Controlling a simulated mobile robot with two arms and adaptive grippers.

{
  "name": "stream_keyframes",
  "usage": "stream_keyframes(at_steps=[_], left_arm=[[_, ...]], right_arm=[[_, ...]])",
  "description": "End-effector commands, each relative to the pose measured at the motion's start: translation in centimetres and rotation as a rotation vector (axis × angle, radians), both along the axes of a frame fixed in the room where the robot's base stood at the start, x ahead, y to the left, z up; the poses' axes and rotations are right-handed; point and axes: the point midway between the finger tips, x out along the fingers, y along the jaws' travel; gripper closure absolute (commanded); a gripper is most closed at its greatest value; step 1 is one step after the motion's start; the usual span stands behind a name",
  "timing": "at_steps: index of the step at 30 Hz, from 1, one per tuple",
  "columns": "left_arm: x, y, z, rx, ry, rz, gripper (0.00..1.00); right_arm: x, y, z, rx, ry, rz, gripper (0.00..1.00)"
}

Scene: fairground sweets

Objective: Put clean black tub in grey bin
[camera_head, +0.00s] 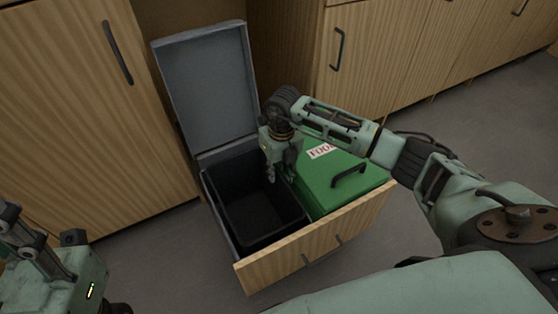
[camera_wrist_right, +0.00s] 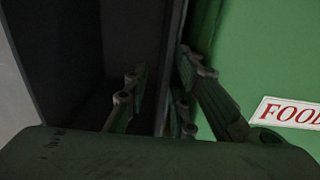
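A black tub (camera_head: 240,195) sits inside the grey bin (camera_head: 218,212) in the pulled-out drawer; the tub looks empty. The grey bin's lid (camera_head: 205,85) stands open at the back. My right gripper (camera_head: 279,175) points down at the tub's right side. In the right wrist view the fingers (camera_wrist_right: 158,105) are apart, with the dark wall edge between them. I cannot tell whether they touch it. My left arm's end (camera_head: 45,262) is at the lower left, cut off by the frame, and its fingertips are not clear.
A green bin with a closed lid (camera_head: 325,185), a black handle and a FOOD label stands right beside the grey bin. The wooden drawer front (camera_head: 312,245) closes the near side. Cupboard doors (camera_head: 85,110) flank the drawer. The grey floor (camera_head: 165,255) is clear.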

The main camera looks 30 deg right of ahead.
Motion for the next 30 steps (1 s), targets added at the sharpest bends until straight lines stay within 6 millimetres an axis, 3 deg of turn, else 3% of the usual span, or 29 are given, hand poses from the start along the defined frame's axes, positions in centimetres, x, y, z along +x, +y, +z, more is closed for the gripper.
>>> stream_keyframes(at_steps=[7,14,21,30], left_arm=[[4.0,-0.8,-0.5,0.060,0.195,0.015,0.60],[8.6,-1.8,-2.8,0.137,0.440,0.026,0.60],[12.5,-2.4,-6.4,0.214,0.697,0.039,0.60],[15.2,-2.4,-11.6,0.294,0.979,0.052,0.60]], right_arm=[[0.1,0.0,2.4,0.000,-0.003,0.000,0.77],[0.1,-0.2,5.2,0.000,-0.002,0.000,0.77],[0.1,-0.4,8.3,-0.001,-0.002,0.000,0.77],[0.1,-0.5,11.8,0.000,-0.001,0.000,0.77]])
